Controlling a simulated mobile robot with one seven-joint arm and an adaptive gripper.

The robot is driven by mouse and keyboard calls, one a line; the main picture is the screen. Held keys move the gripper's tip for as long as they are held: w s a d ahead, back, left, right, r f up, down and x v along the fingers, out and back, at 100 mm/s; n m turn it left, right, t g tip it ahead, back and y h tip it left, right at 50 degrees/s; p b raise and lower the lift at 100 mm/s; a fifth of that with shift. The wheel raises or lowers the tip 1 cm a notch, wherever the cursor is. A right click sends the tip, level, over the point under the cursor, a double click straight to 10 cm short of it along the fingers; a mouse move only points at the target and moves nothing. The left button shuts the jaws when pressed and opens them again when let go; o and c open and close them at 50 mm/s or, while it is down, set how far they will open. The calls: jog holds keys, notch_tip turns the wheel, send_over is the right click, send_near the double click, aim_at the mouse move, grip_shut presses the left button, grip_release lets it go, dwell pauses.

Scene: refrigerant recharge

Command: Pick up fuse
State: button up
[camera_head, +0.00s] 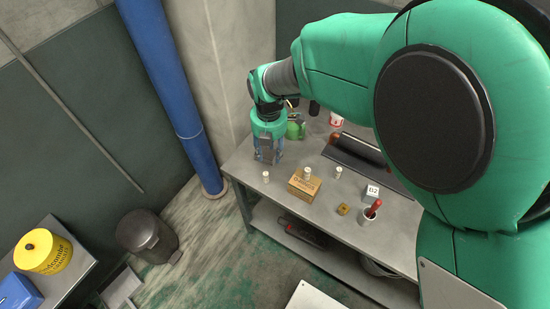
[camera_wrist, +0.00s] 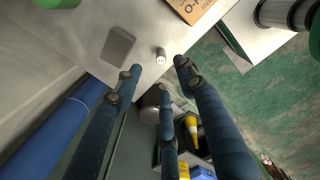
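A small pale cylindrical fuse (camera_head: 266,177) stands on the grey workbench (camera_head: 240,168) near its left end. It also shows in the wrist view (camera_wrist: 160,55), just beyond my fingertips. Two similar pale cylinders are in the head view: one (camera_head: 307,172) on the cardboard box (camera_head: 303,187), one (camera_head: 338,172) on the bench farther right. My gripper (camera_head: 268,157) points down over the bench's left end, behind the fuse in the head view. In the wrist view its dark blue fingers (camera_wrist: 158,72) are spread apart with nothing between them. Their height above the bench is unclear.
A green can (camera_head: 295,128) stands behind my gripper. A dark tray (camera_head: 355,152), a white block (camera_head: 371,192), a small brown block (camera_head: 343,209) and a cup with a red-handled tool (camera_head: 370,215) are to the right. A blue pipe (camera_head: 165,70) rises beyond the bench's left end.

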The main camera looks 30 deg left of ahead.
aim_at(266, 174)
jog(key=shift+s+a+f+n, duration=0.4)
jog(key=shift+s+a+f, duration=0.05)
jog(key=shift+a+f, duration=0.2)
jog(key=shift+f, duration=0.1)
notch_tip(266, 174, down, 8)
jog(key=shift+r+b, duration=0.1)
jog(key=shift+b, duration=0.4)
jog(key=shift+f, duration=0.25)
jog(key=shift+f, duration=0.15)
jog(key=shift+s+f+b, duration=0.15)
jog(key=shift+f+b, duration=0.3)
jog(key=shift+f, duration=2.05)
grip_shut()
